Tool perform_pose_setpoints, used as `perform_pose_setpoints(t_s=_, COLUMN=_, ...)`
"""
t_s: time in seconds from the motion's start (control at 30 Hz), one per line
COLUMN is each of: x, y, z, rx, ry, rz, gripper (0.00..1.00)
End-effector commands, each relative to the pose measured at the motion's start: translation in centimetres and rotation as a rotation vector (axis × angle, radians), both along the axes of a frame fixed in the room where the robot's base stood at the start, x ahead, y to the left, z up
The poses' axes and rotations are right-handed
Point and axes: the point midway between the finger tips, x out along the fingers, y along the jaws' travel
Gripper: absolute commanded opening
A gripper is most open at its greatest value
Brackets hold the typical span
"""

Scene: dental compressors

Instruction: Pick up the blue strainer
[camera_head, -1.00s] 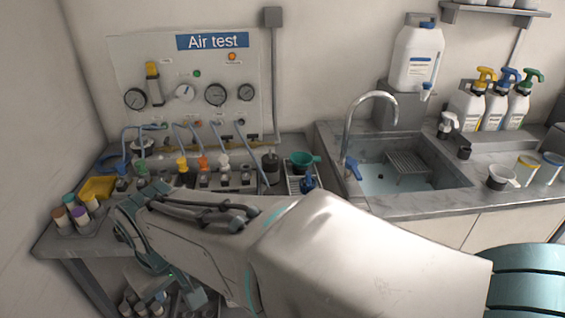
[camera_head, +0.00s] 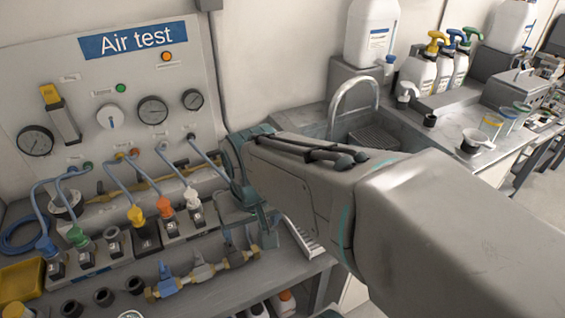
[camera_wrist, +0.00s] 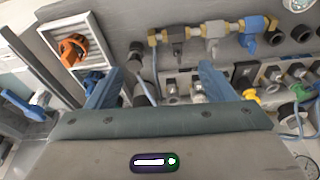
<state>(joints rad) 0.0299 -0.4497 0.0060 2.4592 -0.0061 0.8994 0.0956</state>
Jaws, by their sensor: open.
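My gripper (camera_head: 250,238) is over the bench at the front right of the air test panel. In the wrist view, my gripper (camera_wrist: 160,70) has its two blue fingers wide apart, with nothing held between them. A blue object (camera_wrist: 91,79), which may be the blue strainer, lies on the white ribbed rack (camera_wrist: 88,22) beside the left finger. That finger partly hides it, and I cannot make out its full shape. An orange strainer-like piece (camera_wrist: 73,48) lies on the same rack. In the head view the arm hides most of the rack (camera_head: 303,240).
A brass pipe with blue and grey valves (camera_head: 203,272) lies along the bench front. Several hoses and coloured fittings (camera_head: 150,218) stand left of my gripper. A yellow tray (camera_head: 20,278) is at the far left. The sink (camera_head: 372,122) is behind my arm.

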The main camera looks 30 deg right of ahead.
Motion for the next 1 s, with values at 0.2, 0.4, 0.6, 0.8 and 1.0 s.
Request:
perform_pose_setpoints(t_s=0.2, x=5.9, y=-5.0, z=1.3, rx=0.053, ry=0.066, rz=-0.443, gripper=0.76)
perform_pose_setpoints(t_s=0.4, x=11.0, y=-12.4, z=0.9, rx=0.113, ry=0.123, rz=-0.934, gripper=0.76)
perform_pose_setpoints(t_s=0.6, x=13.7, y=-18.6, z=-0.6, rx=0.159, ry=0.162, rz=-1.298, gripper=0.76)
perform_pose_setpoints(t_s=0.8, x=14.6, y=-21.5, z=-1.6, rx=0.180, ry=0.178, rz=-1.464, gripper=0.76)
perform_pose_setpoints(t_s=1.0, x=14.6, y=-21.7, z=-4.5, rx=0.182, ry=0.184, rz=-1.482, gripper=0.76)
